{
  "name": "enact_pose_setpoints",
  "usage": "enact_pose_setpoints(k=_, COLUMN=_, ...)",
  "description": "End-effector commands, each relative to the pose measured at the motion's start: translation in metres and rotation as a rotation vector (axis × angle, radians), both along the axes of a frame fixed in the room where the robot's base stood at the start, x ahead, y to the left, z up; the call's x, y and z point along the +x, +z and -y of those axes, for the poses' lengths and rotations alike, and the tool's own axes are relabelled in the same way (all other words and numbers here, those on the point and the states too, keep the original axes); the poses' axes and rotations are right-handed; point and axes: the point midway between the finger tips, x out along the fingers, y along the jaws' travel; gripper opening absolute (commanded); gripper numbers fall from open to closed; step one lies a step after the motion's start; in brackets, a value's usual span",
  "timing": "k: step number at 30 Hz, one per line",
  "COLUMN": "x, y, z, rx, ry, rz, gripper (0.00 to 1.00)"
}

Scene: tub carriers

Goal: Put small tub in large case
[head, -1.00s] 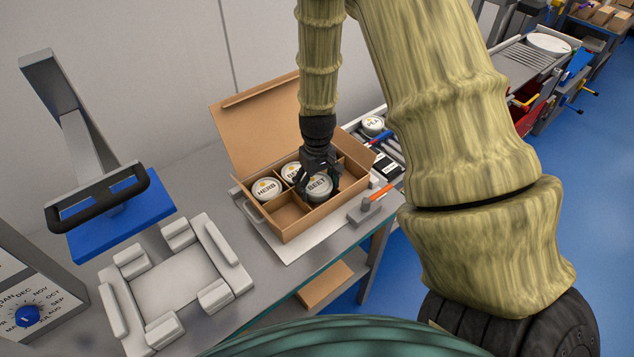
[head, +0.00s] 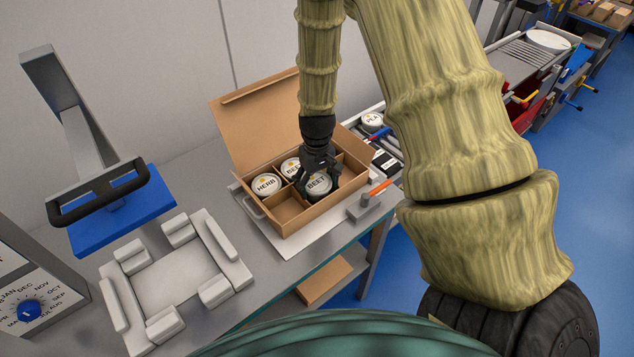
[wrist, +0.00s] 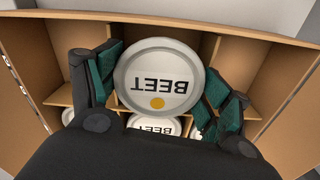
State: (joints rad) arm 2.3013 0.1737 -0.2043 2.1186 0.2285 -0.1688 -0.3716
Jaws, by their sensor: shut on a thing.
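The large case is an open cardboard box (head: 288,229) with dividers and a raised lid. My gripper (head: 318,176) is shut on a round white-lidded tub marked BEET (head: 319,186), over the case's front row. In the wrist view this tub (wrist: 160,75) sits upright between the dark green finger pads (wrist: 163,85) and overlaps the dividers. How deep it sits is hidden. A second BEET tub (head: 290,166) stands in a back compartment, partly behind my gripper; it also shows in the wrist view (wrist: 155,125). A HERB tub (head: 266,184) stands in the back left compartment.
A PEA tub (head: 372,120) stands on the roller track behind the case. A grey stand with an orange handle (head: 380,188) is close to the case's right front. A white cradle (head: 175,280) and a blue-plated press (head: 115,222) stand left. The front left compartment is empty.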

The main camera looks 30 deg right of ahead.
Motion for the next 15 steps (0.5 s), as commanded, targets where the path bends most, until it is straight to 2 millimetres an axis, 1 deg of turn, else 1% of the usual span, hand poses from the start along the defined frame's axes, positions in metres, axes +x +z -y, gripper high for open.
enact_pose_setpoints(k=1, x=-0.0034, y=-0.0047, z=-0.0014, rx=0.003, ry=0.001, rz=-0.008, gripper=0.49)
enact_pose_setpoints(k=2, x=-0.0037, y=-0.0052, z=-0.0015, rx=0.003, ry=0.001, rz=-0.009, gripper=0.84)
enact_pose_setpoints(k=4, x=-0.0042, y=-0.0056, z=-0.0016, rx=0.003, ry=0.001, rz=-0.010, gripper=0.96)
enact_pose_setpoints(k=5, x=-0.0043, y=-0.0056, z=-0.0015, rx=0.003, ry=0.000, rz=-0.010, gripper=0.99)
enact_pose_setpoints(k=15, x=-0.0032, y=-0.0032, z=-0.0006, rx=0.002, ry=0.000, rz=-0.007, gripper=0.99)
